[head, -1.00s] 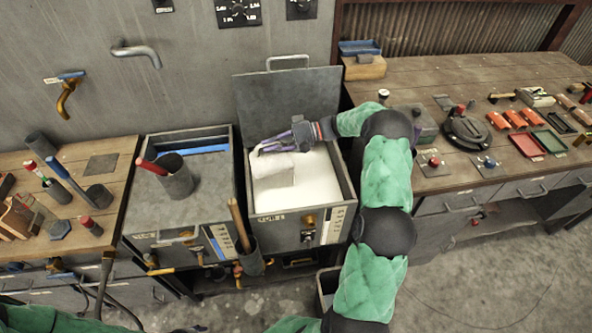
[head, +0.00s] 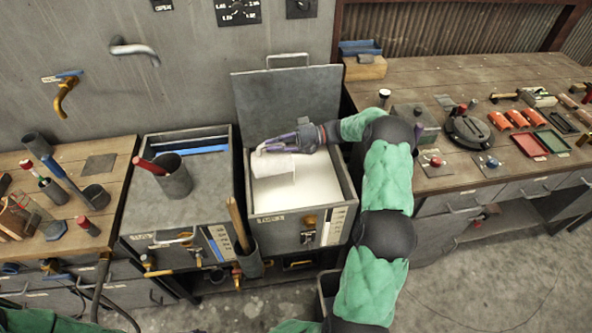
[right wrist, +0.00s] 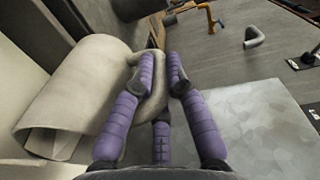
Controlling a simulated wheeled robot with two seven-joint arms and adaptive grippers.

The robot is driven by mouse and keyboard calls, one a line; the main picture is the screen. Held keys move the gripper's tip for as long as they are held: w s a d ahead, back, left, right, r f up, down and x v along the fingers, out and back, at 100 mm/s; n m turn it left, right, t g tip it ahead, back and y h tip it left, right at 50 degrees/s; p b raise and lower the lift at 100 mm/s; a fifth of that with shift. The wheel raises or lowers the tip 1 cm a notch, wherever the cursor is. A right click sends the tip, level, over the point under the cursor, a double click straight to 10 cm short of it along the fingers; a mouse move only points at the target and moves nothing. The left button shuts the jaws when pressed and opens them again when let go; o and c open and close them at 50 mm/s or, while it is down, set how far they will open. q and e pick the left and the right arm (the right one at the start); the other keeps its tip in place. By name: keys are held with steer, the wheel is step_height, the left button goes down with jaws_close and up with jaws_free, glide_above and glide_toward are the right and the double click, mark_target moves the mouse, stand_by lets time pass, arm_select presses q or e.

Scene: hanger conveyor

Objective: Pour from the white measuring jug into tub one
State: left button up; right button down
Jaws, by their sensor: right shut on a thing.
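The white measuring jug (head: 272,166) is tipped well over on its side above the open tub (head: 316,193) with white contents. My right gripper (head: 265,148) is shut on the jug's handle. In the right wrist view, my purple fingers (right wrist: 160,75) close around the handle beside the jug's body (right wrist: 75,90), and its mouth faces the lower left. I cannot make out a stream from the mouth. The tub's label is too small to read, so I cannot tell whether it is tub one. My left gripper is out of view.
The tub's raised lid (head: 288,100) stands behind it. A second bin (head: 145,205) on the left carries a grey cup (head: 174,178). A grey holder (head: 248,264) with a wooden handle hangs in front. Workbenches with tools flank both sides.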

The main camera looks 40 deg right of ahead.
mark_target(264, 144)
steer(key=shift+s+d+f+t+y+b, duration=0.15)
steer(key=shift+s+d+t+y+b, duration=0.25)
steer(key=shift+b, duration=0.4)
steer(key=shift+s+d+y+b, duration=0.1)
steer(key=shift+d+y+b, duration=0.35)
steer(key=shift+d, duration=0.15)
stand_by(0.8)
steer(key=shift+s+d, duration=0.1)
steer(key=shift+d, duration=0.05)
steer(key=a+h+p, duration=0.1)
steer(key=w+a+r+g+h+p, duration=0.1)
steer(key=a, duration=0.1)
steer(key=w+a+r+h+p, duration=0.1)
steer(key=h+p, duration=0.1)
steer(key=shift+w+a+r+g, duration=0.1)
steer(key=shift+w+a+g, duration=0.05)
steer(key=shift+a+g, duration=0.25)
steer(key=shift+w+a, duration=0.1)
steer(key=shift+f, duration=0.25)
